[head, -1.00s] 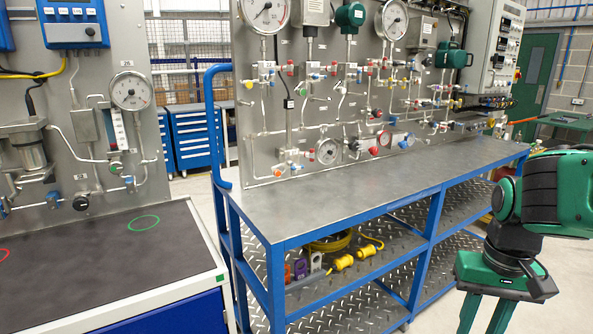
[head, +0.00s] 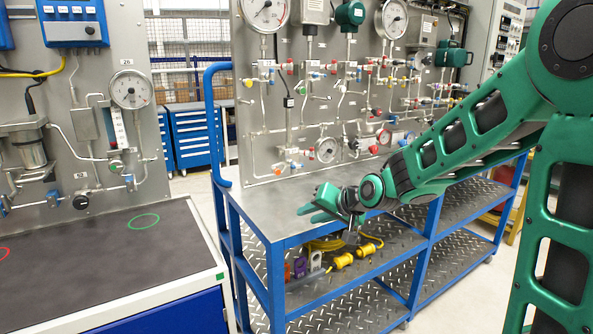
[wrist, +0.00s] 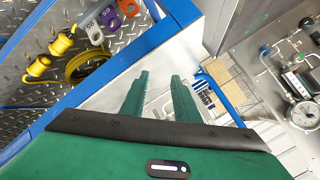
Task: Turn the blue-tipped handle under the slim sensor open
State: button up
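The slim sensor appears to be the thin probe (head: 288,103) with a black cable on the middle gauge panel. Below it is a small valve block (head: 289,153) with coloured handle tips. They are too small to tell which tip is the blue one. My gripper (head: 310,212) is in front of the panel, above the front part of the bench, apart from the valves. In the wrist view its two green fingers (wrist: 160,76) are spread with nothing between them.
The blue-framed bench (head: 268,218) stands below the panel, its top clear. Another panel (head: 60,120) and a dark worktop (head: 90,255) are at left. A round gauge (head: 327,150) sits right of the valve block.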

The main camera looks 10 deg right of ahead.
aim_at(299, 167)
jog(key=w+m+t, duration=0.1)
jog(key=w, duration=0.2)
jog(key=w+r+m+t+y, duration=0.1)
jog(key=w+m, duration=0.1)
jog(key=w, duration=0.1)
jog(key=w+d+r+m+t, duration=0.1)
jog(key=w+m, duration=0.1)
jog(key=w, duration=0.1)
jog(key=shift+w+r+t+y, duration=0.2)
jog(key=shift+w+t+y, duration=0.2)
jog(key=w+m+t, duration=0.1)
jog(key=w, duration=0.4)
jog(key=w+r+m+t, duration=0.1)
jog(key=w+m, duration=0.1)
jog(key=w, duration=0.3)
jog(key=w+r+m+t, duration=0.1)
jog(key=w+m, duration=0.1)
jog(key=w, duration=0.2)
jog(key=shift+w+d+r+h, duration=0.1)
jog(key=shift+w+d+h, duration=0.2)
jog(key=shift+w+d, duration=0.1)
grip_shut()
